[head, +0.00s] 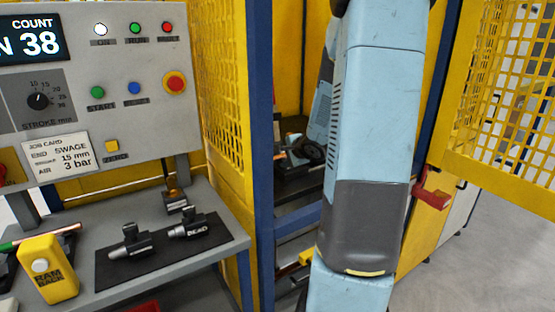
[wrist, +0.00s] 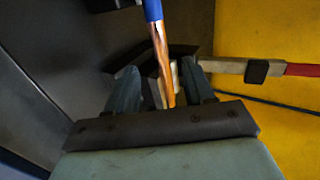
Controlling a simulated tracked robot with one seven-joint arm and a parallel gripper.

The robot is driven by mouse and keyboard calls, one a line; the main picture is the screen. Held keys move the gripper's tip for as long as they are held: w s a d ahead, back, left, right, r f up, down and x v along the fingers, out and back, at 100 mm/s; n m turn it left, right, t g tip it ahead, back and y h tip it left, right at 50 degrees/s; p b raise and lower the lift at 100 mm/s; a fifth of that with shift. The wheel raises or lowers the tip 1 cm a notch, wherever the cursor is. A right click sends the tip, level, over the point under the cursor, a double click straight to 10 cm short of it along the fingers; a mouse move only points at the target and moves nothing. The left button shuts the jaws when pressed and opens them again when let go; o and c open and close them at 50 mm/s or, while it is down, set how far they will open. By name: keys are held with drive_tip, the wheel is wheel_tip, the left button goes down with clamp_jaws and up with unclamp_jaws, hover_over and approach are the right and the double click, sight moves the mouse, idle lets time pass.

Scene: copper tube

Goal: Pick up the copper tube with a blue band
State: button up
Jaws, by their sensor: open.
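The copper tube (wrist: 161,60) shows in the wrist view, with its blue band (wrist: 152,10) at the top edge of the picture. My gripper (wrist: 159,68) is open, one finger on each side of the tube in the picture. I cannot tell whether either finger touches it. The tube's lower end reaches down in the picture to near the dark gripper body, and its far end is out of frame. In the head view my arm reaches into the yellow enclosure, and I cannot make out the tube clearly there.
In the wrist view, a pale bar with a black block (wrist: 257,71) and a red end lies to the right, near a yellow surface. In the head view, a blue post (head: 262,150) and yellow mesh panel (head: 503,100) flank my arm. A control panel (head: 78,80) stands left.

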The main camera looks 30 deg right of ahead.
sight(276, 158)
drive_tip(key=shift+x, duration=2.4)
drive_tip(key=shift+c, duration=0.3)
clamp_jaws()
